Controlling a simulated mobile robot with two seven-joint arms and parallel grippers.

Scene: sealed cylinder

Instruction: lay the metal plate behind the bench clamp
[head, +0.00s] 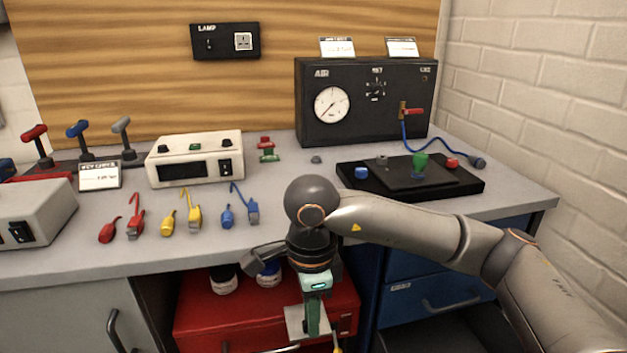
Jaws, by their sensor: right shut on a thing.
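My right gripper (313,325) points down in front of the bench, below its front edge. It is shut on a small light grey metal plate (296,321), which is partly hidden by the gripper. I cannot clearly pick out the bench clamp. A small red and green device (267,150) stands upright at the back of the bench, and I cannot tell if it is the clamp. My left gripper is not in view.
The grey bench top (300,176) holds a white meter box (195,158), coloured leads and a black air panel (364,100). A black tray (440,190) with coloured caps lies right. A red drawer cabinet (200,318) sits below.

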